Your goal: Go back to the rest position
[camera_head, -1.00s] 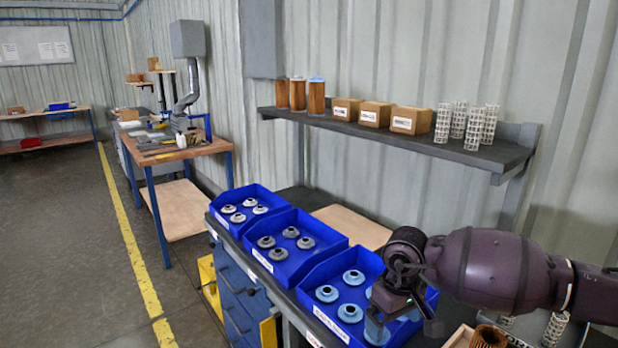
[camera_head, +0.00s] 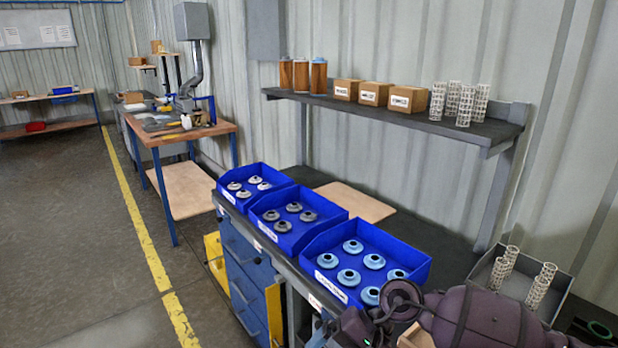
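My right arm comes in from the lower right. Its gripper (camera_head: 345,330) is at the bottom edge, in front of the nearest blue bin (camera_head: 418,268). The fingers are mostly cut off by the frame and hidden by the wrist, so I cannot tell whether they are open or shut. A small pale blue-green patch shows beside the gripper; I cannot tell what it is. The nearest bin holds several light blue end caps (camera_head: 348,277). My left gripper is not in view.
Two more blue bins (camera_head: 296,241) (camera_head: 235,202) with grey and white caps stand farther along the bench. A tray (camera_head: 552,306) holds white mesh tubes at right. A wall shelf (camera_head: 420,116) carries cartridges, boxes and mesh tubes. The floor at left is open.

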